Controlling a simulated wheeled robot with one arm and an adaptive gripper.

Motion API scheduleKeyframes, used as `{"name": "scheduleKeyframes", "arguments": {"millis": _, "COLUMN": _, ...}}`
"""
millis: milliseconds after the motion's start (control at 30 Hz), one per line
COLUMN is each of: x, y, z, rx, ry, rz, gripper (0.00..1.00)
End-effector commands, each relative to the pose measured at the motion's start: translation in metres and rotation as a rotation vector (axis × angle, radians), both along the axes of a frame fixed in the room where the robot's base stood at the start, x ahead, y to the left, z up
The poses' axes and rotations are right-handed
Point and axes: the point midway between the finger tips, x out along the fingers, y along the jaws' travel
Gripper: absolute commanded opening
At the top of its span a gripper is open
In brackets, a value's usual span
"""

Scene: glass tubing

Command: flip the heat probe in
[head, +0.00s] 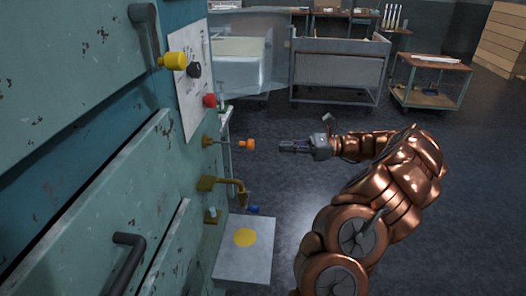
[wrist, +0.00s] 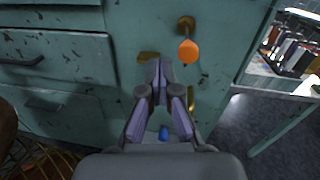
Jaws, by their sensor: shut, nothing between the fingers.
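A thin rod with an orange tip (head: 248,144) sticks out from a brass mount on the teal cabinet front. Its orange end (wrist: 188,50) also shows in the wrist view, to the upper right of my fingers. Below it a brass elbow arm (head: 228,184) bends downward, with a small blue piece (head: 253,210) beneath. I cannot tell for certain which of these is the heat probe. My gripper (head: 283,146) is shut and empty, pointing at the cabinet. In the head view it is a little right of the orange tip and apart from it.
The teal cabinet carries a panel with yellow (head: 174,61), black and red (head: 209,100) knobs. A pale plate with a yellow disc (head: 245,237) juts out below the elbow arm. Carts (head: 432,80) stand at the back. The dark floor right of the cabinet is mostly clear.

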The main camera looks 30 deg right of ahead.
Motion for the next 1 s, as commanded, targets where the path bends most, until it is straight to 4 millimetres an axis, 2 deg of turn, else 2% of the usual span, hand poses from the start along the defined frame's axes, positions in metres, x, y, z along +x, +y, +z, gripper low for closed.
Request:
{"name": "scheduleKeyframes", "arguments": {"millis": 33, "x": -0.005, "y": -0.020, "z": -0.012, "rx": 0.026, "ry": 0.013, "rz": -0.043, "gripper": 0.00}}
{"name": "scheduleKeyframes", "arguments": {"millis": 100, "x": -0.011, "y": -0.040, "z": -0.021, "rx": 0.058, "ry": 0.027, "rz": -0.086, "gripper": 0.00}}
{"name": "scheduleKeyframes", "arguments": {"millis": 200, "x": -0.017, "y": -0.059, "z": -0.028, "rx": 0.085, "ry": 0.037, "rz": -0.126, "gripper": 0.00}}
{"name": "scheduleKeyframes", "arguments": {"millis": 300, "x": -0.021, "y": -0.068, "z": -0.032, "rx": 0.098, "ry": 0.044, "rz": -0.146, "gripper": 0.00}}
{"name": "scheduleKeyframes", "arguments": {"millis": 733, "x": -0.020, "y": -0.067, "z": -0.032, "rx": 0.102, "ry": 0.044, "rz": -0.147, "gripper": 0.00}}
{"name": "scheduleKeyframes", "arguments": {"millis": 1000, "x": 0.001, "y": -0.043, "z": -0.029, "rx": 0.101, "ry": 0.044, "rz": -0.146, "gripper": 0.00}}
